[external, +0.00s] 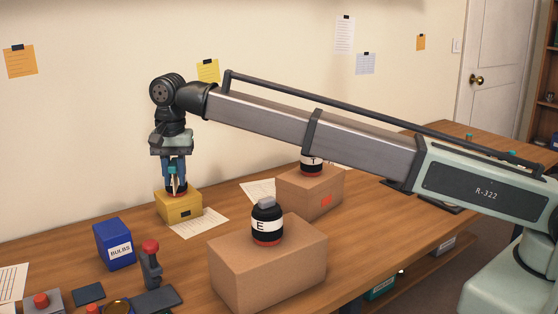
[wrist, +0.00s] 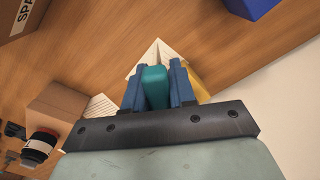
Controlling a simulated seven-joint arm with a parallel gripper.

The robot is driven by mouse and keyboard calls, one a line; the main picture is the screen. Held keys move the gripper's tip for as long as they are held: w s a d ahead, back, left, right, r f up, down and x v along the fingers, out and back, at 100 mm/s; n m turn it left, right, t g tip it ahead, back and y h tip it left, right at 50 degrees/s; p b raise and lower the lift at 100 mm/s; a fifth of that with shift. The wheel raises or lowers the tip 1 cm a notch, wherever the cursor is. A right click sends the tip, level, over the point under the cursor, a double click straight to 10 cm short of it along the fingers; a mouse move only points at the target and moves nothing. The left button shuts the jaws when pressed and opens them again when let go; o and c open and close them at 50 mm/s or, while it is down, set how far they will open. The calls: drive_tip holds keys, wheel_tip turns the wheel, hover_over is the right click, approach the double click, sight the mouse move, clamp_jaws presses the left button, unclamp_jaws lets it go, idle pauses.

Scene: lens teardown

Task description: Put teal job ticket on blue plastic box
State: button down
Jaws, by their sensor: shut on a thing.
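My gripper (external: 174,188) points down over the yellow box at the left back of the table. In the wrist view, its blue fingers (wrist: 155,78) are shut on the teal job ticket (wrist: 154,90), which shows as a teal piece between them. The blue plastic box (external: 114,246), labelled BULBS, stands on the table to the front left of my gripper. Its corner also shows at the top right of the wrist view (wrist: 252,6).
Cardboard boxes (external: 268,268) carrying black lenses (external: 267,222) stand to the right. A red-knobbed tool (external: 150,262) stands near the blue box.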

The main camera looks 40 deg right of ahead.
drive_tip(key=s+a+r+n, duration=0.2)
drive_tip(key=a, duration=1.1)
drive_tip(key=r+n, duration=0.2)
drive_tip(key=n, duration=0.2)
hover_over(111, 228)
drive_tip(key=shift+f, duration=4.95)
drive_tip(key=shift+f, duration=0.1)
drive_tip(key=c, duration=0.9)
unclamp_jaws()
drive_tip(key=shift+c, duration=0.2)
wheel_tip(111, 228, up, 12)
